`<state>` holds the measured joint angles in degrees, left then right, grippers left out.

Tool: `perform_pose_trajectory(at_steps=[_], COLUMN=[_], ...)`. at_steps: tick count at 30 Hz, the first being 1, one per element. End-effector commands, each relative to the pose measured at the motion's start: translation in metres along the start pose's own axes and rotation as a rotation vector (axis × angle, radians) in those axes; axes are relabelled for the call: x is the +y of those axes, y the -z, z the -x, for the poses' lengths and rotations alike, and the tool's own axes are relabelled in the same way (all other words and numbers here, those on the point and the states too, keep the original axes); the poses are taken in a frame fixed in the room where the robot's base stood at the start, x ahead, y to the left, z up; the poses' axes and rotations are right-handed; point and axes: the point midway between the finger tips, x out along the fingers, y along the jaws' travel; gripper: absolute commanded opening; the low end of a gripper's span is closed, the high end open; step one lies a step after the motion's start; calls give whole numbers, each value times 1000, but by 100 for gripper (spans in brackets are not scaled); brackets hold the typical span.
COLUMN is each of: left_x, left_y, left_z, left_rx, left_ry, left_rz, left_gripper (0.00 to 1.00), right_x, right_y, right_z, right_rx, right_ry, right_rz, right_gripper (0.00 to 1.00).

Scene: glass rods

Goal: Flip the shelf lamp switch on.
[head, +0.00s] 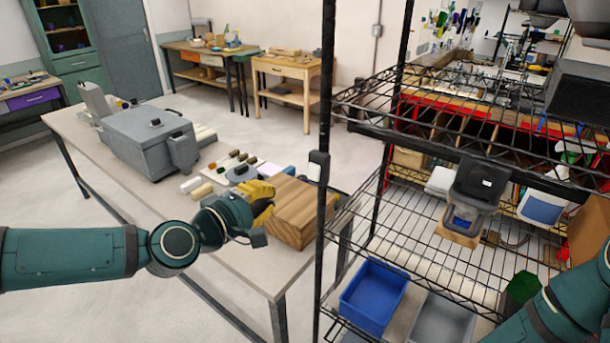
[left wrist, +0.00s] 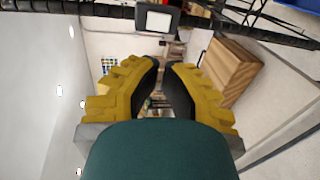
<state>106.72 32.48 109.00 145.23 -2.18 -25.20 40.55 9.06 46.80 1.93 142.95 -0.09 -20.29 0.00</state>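A small dark switch box with a pale face (head: 318,167) is fixed to the black front post of the wire shelf (head: 323,215). I take it to be the lamp switch. In the left wrist view the pale face in its dark frame (left wrist: 158,21) is at the top, beyond the fingertips. I cannot tell its on or off position. My left gripper (head: 262,199) has yellow fingers and is left of the post and below the switch, apart from it. Its black tips (left wrist: 165,63) are almost together with nothing held. My right gripper is out of view; only its arm shows at lower right.
A wooden block (head: 303,212) is on the workbench (head: 235,258) behind my left gripper. A grey case (head: 147,140) stands farther back on it. The shelf holds a blue bin (head: 373,296) and a dark device (head: 475,190). Open floor lies left of the bench.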

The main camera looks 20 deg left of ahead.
Motion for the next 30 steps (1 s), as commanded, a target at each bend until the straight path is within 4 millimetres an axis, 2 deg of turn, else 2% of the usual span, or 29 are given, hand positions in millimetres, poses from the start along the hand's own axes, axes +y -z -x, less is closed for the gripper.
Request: perform_pose_trajectory(at_steps=[5, 30], left_x=[1, 0], left_y=[-2, -1], left_z=[-17, -105], left_rx=[-3, -2], left_ry=[0, -2], left_rz=[-5, -2], left_gripper=[0, 0], right_x=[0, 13], right_y=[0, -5], right_z=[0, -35], right_rx=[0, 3], right_ry=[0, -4], right_rz=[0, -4], right_gripper=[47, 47])
